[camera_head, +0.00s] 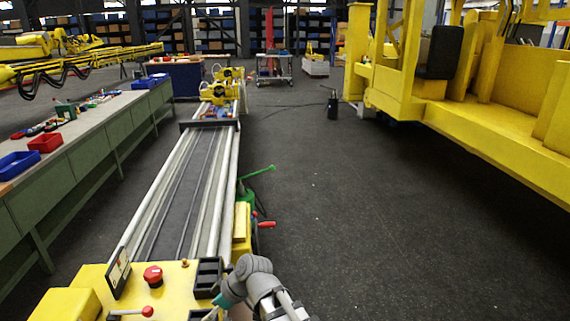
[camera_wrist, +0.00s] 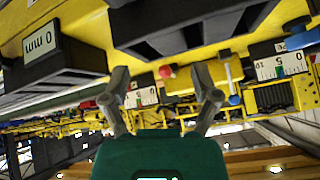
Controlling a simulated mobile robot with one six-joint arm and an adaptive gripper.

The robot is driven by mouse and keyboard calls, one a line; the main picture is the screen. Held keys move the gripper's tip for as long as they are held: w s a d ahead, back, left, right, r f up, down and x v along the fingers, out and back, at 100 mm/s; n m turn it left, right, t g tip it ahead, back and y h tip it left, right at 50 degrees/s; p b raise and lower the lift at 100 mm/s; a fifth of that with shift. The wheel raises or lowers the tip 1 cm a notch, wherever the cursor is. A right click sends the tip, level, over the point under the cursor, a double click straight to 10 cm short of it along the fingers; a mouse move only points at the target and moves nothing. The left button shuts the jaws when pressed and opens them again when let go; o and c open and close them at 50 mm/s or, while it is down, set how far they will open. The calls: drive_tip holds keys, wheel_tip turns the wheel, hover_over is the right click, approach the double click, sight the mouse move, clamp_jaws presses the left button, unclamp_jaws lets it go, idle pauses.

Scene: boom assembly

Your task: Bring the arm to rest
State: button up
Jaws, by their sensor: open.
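My gripper (camera_wrist: 163,88) is open in the wrist view. Its two grey fingers stand apart with nothing held between them. In the head view, my grey arm shows at the bottom centre, bent beside the yellow machine end (camera_head: 178,281); the fingertips are not clear there. I cannot tell the exact gap between fingers and panel.
A red button (camera_head: 153,275) and black bins (camera_head: 208,278) sit on the machine end. Long rails (camera_head: 185,190) run away from it. A green workbench (camera_head: 90,140) stands left and a large yellow structure (camera_head: 490,130) right. The dark floor (camera_head: 340,220) between is mostly clear.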

drive_tip(key=d+f+m+h+b, duration=0.1)
drive_tip(key=d+m, duration=0.4)
drive_tip(key=d, duration=0.7)
drive_tip(key=w+d+f+m+h+b, duration=0.1)
drive_tip(key=d+f+m+h, duration=0.3)
drive_tip(key=d, duration=0.8)
drive_tip(key=w+d+f+m+h+b, duration=0.1)
drive_tip(key=d+f+m, duration=0.4)
drive_tip(key=d, duration=0.7)
drive_tip(key=shift+w+d+m+t+h+b, duration=0.2)
drive_tip(key=shift+m+t+h+b, duration=0.1)
drive_tip(key=shift+m+h+b, duration=0.75)
drive_tip(key=shift+n, duration=0.25)
drive_tip(key=shift+c, duration=0.3)
drive_tip(key=shift+c, duration=1.1)
drive_tip(key=shift+s, duration=0.15)
